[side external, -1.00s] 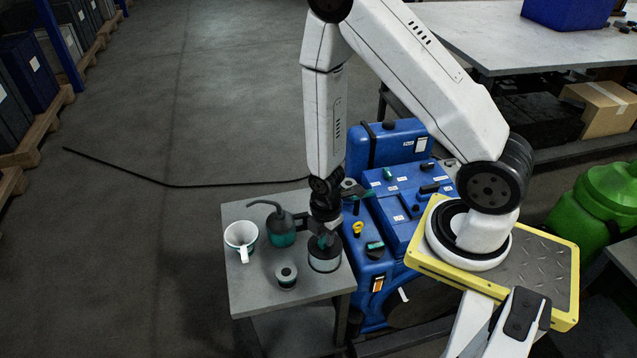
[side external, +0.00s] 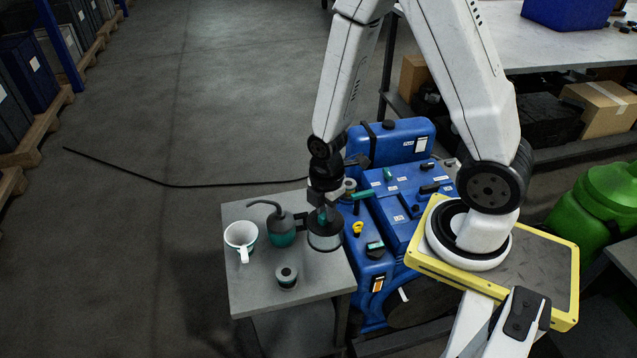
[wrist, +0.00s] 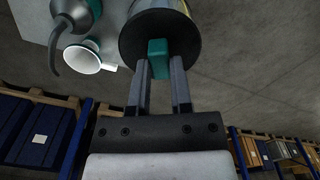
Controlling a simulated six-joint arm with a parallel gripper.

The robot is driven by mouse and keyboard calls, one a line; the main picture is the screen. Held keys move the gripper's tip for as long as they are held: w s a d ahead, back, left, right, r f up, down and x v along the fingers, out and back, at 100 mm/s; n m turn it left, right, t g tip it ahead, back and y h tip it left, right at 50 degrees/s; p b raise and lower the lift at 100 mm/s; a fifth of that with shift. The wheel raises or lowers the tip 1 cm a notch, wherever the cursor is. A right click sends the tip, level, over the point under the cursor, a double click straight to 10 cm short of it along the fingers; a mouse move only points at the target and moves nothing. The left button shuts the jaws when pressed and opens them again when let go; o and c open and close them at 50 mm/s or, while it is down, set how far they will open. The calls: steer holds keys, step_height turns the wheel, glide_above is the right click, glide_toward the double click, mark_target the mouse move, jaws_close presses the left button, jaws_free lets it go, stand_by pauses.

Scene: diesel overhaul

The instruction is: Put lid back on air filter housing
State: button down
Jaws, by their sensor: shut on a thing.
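My gripper (side external: 323,211) is upright over the right edge of the small grey table (side external: 258,305). It is shut on the teal grip of a round lid-like part (side external: 325,239) with a dark top and pale side. The part appears raised slightly above the table. In the wrist view, my two fingers (wrist: 158,72) pinch the teal grip, with the part's dark disc (wrist: 140,40) behind it. A round metallic opening (side external: 349,186) beside a teal lever on the blue engine may be the filter housing; my gripper partly hides that area.
The blue engine (side external: 400,200) stands to the right.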

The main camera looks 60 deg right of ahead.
steer(key=shift+r, duration=2.4)
steer(key=w+d+m, duration=0.2)
steer(key=w+d, duration=0.1)
steer(key=d, duration=0.8)
steer(key=w+d+m, duration=0.2)
steer(key=w+d, duration=0.1)
steer(key=d, duration=0.8)
steer(key=w+d+m, duration=0.2)
steer(key=w+d, duration=0.2)
steer(key=d, duration=0.6)
step_height(320, 180, down, 11)
steer(key=d, duration=0.1)
steer(key=shift+s, duration=0.3)
steer(key=shift+f, duration=0.2)
step_height(320, 180, down, 6)
steer(key=shift+f, duration=3.1)
